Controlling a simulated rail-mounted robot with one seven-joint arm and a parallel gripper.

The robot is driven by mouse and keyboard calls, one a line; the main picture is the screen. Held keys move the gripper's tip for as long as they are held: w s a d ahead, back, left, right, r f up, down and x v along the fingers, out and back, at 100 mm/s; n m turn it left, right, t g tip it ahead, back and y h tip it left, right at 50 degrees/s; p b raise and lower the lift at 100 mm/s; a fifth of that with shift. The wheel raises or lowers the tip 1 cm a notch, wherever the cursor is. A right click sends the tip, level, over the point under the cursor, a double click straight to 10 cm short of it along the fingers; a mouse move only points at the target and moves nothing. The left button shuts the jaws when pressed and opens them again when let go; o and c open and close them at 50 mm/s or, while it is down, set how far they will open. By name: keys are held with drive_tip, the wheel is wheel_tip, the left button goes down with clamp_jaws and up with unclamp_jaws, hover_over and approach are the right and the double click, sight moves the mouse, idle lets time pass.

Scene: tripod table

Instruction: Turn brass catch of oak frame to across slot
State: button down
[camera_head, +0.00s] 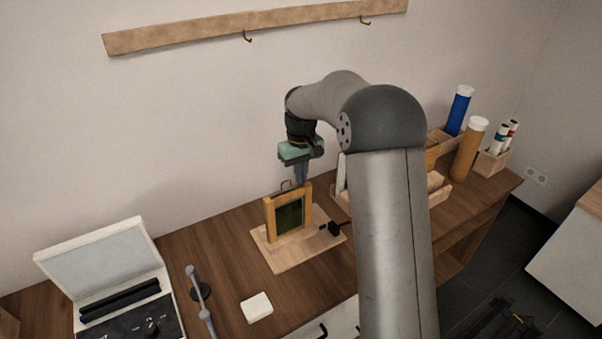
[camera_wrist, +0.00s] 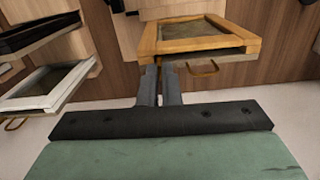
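The oak frame (camera_head: 269,220) stands upright on a light wooden base board (camera_head: 283,261) on the table, with a dark panel in it. In the wrist view the oak frame (camera_wrist: 247,45) lies just beyond my fingertips. A thin brass loop (camera_wrist: 204,69) sticks out from its top edge, right of the fingers. My gripper (camera_head: 301,181) points down at the top edge of the frame. In the wrist view its fingers (camera_wrist: 160,70) are close together with a narrow gap, at the frame's slotted edge. I cannot make out the brass catch; the fingertips may hide it.
A dark clamp-like piece (camera_head: 333,228) sits at the board's right side. An open case (camera_head: 100,260), a grey jointed stand (camera_head: 200,291) and a white block (camera_head: 257,307) are to the left and front. More frames (camera_wrist: 50,85) show left in the wrist view.

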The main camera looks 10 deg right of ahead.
idle(0.4)
drive_tip(key=c, duration=1.6)
unclamp_jaws()
wheel_tip(320, 180, up, 17)
drive_tip(key=shift+r+b, duration=0.2)
drive_tip(key=shift+b, duration=0.2)
drive_tip(key=shift+s, duration=0.1)
